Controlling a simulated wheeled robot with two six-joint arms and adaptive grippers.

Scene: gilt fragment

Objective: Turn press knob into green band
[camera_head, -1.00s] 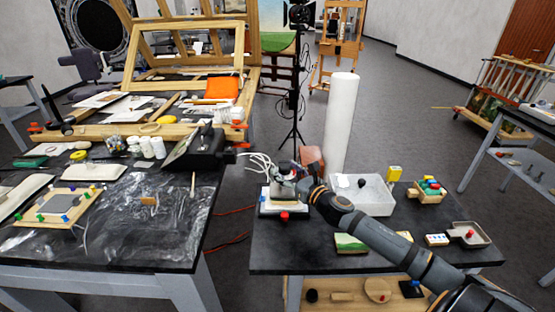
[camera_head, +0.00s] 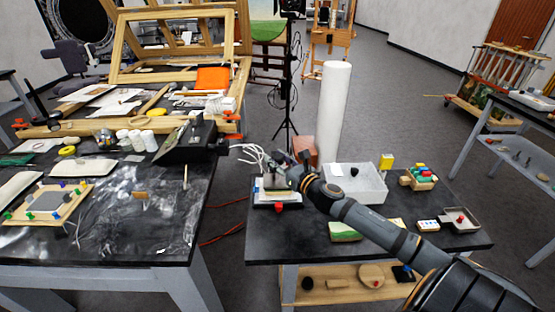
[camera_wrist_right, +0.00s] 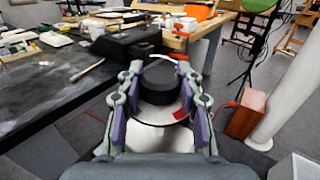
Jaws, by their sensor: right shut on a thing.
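The press (camera_head: 270,201) is a small pale-and-dark unit with a red part at its front, near the left edge of the right-hand black table. Its black round knob (camera_wrist_right: 161,86) shows in the right wrist view, above a pale dial disc (camera_wrist_right: 153,113) with a red patch on its right side. My right gripper (camera_wrist_right: 160,92) has its purple-padded fingers on both sides of the knob and is shut on it. In the head view the right gripper (camera_head: 277,172) covers most of the knob. I cannot make out the green band. My left gripper is out of view.
A tall white roll (camera_head: 332,115) rises behind the table. White cables (camera_head: 246,152) run behind the press. A green-topped block (camera_head: 345,231) lies at the front.

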